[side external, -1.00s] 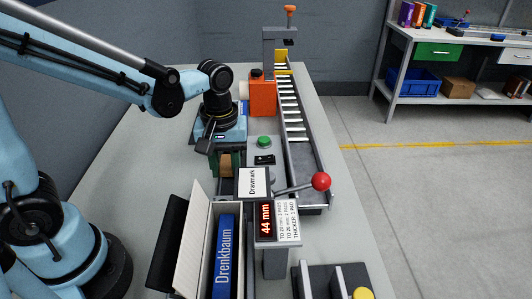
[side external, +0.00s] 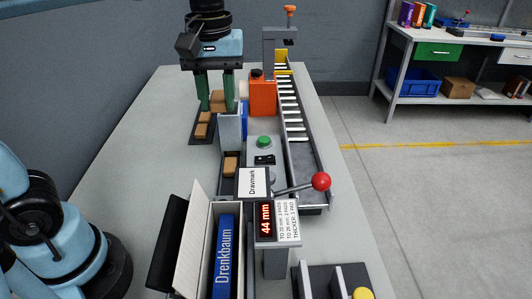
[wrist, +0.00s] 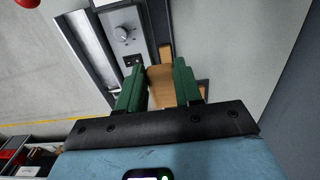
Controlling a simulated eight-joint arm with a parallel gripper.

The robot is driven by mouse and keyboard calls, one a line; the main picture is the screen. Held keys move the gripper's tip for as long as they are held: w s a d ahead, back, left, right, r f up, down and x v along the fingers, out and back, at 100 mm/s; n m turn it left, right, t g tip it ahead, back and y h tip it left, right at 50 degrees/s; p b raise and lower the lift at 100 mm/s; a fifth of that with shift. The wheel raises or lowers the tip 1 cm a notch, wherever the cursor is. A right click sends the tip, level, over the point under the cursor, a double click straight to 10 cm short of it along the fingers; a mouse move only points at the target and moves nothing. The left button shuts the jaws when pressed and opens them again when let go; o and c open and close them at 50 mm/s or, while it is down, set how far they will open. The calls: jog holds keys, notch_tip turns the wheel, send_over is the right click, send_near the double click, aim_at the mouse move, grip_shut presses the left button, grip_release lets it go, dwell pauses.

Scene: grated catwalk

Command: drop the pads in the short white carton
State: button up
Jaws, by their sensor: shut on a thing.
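My gripper (side external: 216,101) is over the dark tray (side external: 197,140) left of the machine. Its green fingers are shut on a tan pad (side external: 218,100), which also shows between them in the wrist view (wrist: 162,84). Other tan pads (side external: 202,130) lie on the tray below. Another tan pad (side external: 230,167) lies nearer the camera, left of the "Drawmark" label. An open white carton (side external: 190,240) stands in front with a blue "Drenkbaum" item (side external: 224,255) inside. I cannot tell whether this is the short carton.
A display (side external: 266,220) reads 44 mm, beside a pad-count card (side external: 289,222). A red-knobbed lever (side external: 321,182), a roller track (side external: 290,110) and an orange block (side external: 262,97) stand to the right. The bench's left side (side external: 130,165) is clear.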

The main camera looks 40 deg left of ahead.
aim_at(218, 103)
notch_tip(218, 103, up, 3)
jog(key=shift+r, duration=0.1)
jog(key=s+d, duration=1.9)
jog(key=d, duration=0.2)
jog(key=shift+d+f, duration=0.15)
jog(key=shift+f, duration=4.55)
jog(key=o, duration=1.1)
